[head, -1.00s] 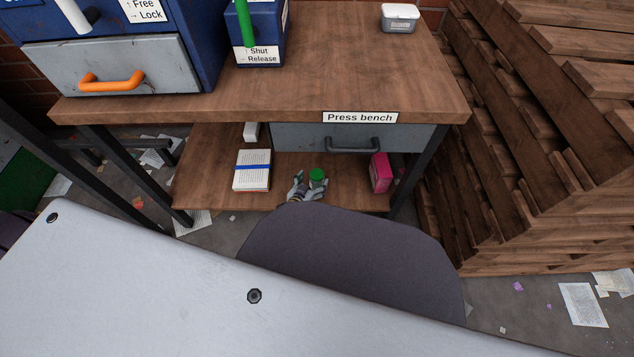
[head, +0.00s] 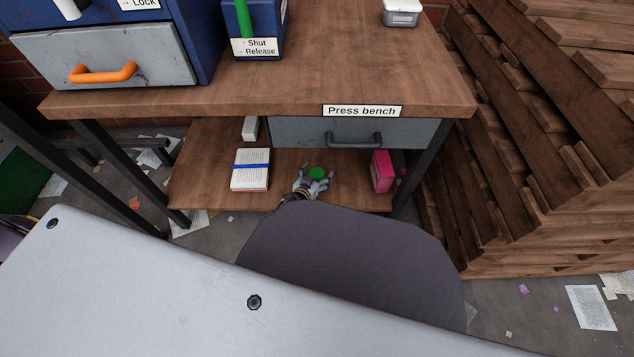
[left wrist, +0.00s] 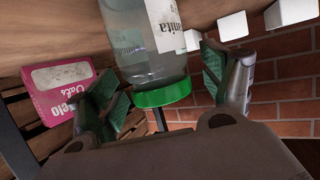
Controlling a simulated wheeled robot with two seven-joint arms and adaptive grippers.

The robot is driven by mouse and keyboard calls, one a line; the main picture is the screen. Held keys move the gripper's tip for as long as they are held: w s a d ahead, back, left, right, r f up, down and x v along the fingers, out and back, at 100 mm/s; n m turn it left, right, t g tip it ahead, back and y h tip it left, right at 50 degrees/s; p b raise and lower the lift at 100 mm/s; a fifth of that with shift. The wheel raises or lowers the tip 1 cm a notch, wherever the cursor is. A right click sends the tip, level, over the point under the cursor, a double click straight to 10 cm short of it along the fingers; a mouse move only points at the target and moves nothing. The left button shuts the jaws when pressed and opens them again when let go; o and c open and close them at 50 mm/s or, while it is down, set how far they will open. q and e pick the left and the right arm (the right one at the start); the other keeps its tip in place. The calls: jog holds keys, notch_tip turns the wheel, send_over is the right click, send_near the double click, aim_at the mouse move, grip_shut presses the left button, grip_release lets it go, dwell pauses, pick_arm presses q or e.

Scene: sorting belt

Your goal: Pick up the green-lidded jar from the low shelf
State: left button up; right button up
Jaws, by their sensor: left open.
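The jar is clear glass with a white label and a green lid. In the head view only its green lid (head: 317,172) shows well, on the low shelf (head: 215,190) under the bench. In the left wrist view, which is upside down, the jar (left wrist: 140,50) hangs lid-down in the picture. My left gripper (head: 314,182) is open at the jar. In the left wrist view its green-padded fingers stand on either side of the lid, with gaps on both sides. My right gripper is not in view.
On the low shelf, a pink box (head: 382,171) stands right of the jar and a white book with a blue band (head: 250,169) lies left. The bench drawer (head: 354,133) is above and behind. Wooden pallets (head: 520,150) stand at the right.

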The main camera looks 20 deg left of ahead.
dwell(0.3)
pick_arm(q)
jog(key=c, duration=1.2)
jog(key=shift+r, duration=0.1)
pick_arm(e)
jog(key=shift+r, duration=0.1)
pick_arm(q)
jog(key=shift+r+p, duration=1.2)
jog(key=shift+r, duration=0.4)
notch_tip(320, 180, up, 5)
jog(key=p, duration=0.3)
jog(key=shift+r+p, duration=0.55)
jog(key=shift+r, duration=0.25)
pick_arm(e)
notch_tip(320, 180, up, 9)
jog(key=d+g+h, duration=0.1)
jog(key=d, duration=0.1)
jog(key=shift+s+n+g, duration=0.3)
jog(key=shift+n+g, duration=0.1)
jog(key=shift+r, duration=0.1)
